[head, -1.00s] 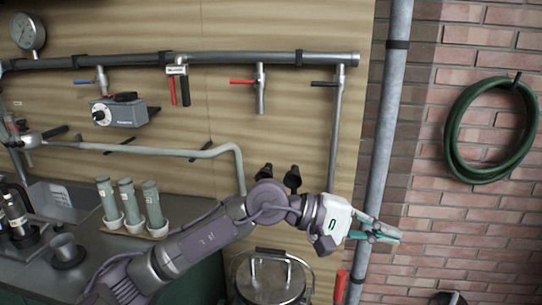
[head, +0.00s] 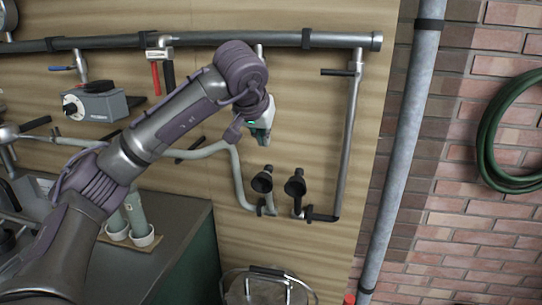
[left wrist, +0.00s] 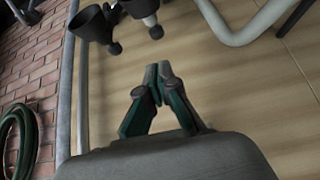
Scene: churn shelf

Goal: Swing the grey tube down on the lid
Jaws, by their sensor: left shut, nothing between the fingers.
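A light grey bent tube (head: 236,170) runs along the wooden panel and drops to a black cup-shaped end (head: 262,182). A darker metal pipe (head: 347,145) comes down beside it to a second black end (head: 295,186). I cannot tell which one the task means. The churn's metal lid (head: 254,293), with a dark handle, is below both, cut off by the bottom edge. My left gripper (head: 258,139) is above the black ends; its fingertips are partly hidden in the head view. The left wrist view shows its fingers (left wrist: 158,76) shut and empty. My right gripper is out of view.
A thick vertical pipe (head: 405,150) stands right of the panel, and a green hose (head: 490,135) hangs on the brick wall. A counter (head: 180,245) with pale cups (head: 142,236) is at lower left. A horizontal pipe (head: 225,40) with valves crosses above.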

